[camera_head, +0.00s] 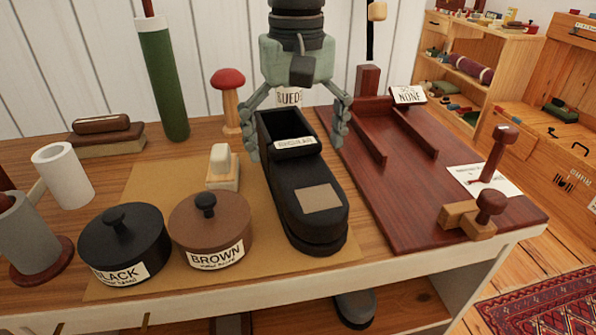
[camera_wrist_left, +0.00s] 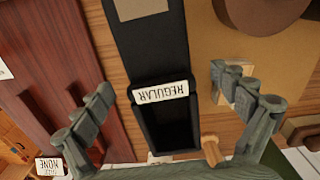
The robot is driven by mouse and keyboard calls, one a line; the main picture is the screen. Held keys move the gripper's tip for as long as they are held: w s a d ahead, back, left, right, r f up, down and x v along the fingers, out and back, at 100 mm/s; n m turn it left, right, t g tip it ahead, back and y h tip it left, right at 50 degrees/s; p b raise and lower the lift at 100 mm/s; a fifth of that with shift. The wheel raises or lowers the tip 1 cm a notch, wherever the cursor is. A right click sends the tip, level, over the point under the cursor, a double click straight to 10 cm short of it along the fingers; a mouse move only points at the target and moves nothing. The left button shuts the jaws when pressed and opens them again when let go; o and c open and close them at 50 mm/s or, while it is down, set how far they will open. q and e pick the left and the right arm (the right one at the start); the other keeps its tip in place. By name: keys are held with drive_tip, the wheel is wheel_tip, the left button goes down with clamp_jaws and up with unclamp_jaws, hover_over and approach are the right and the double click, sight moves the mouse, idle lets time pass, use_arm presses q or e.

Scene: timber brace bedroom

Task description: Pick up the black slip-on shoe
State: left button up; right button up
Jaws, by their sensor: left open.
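The black slip-on shoe (camera_head: 310,219) lies on the tan mat (camera_head: 130,215), its toe toward the front edge and its open heel end toward the back. A white "REGULAR" label sits across it and a tan patch on its toe. My left gripper (camera_head: 296,140) is open above the heel end, one finger on each side, with nothing held. In the left wrist view the shoe (camera_wrist_left: 152,45) runs between the spread fingers of the left gripper (camera_wrist_left: 163,85), with gaps visible on both sides. Whether the fingers touch it is hard to tell. My right gripper is not in view.
Close left of the shoe are a brown pot (camera_head: 230,232), a black pot (camera_head: 150,255) and a pale-handled brush (camera_head: 222,165). A red-topped wooden post (camera_head: 229,105) stands behind. A dark red board (camera_head: 400,215) with rails lies close on the right.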

sight(298, 160)
use_arm(q)
drive_tip(key=shift+d+f, duration=0.1)
drive_tip(key=shift+f, duration=1.9)
drive_tip(key=shift+r, duration=0.1)
drive_tip(key=c, duration=1.7)
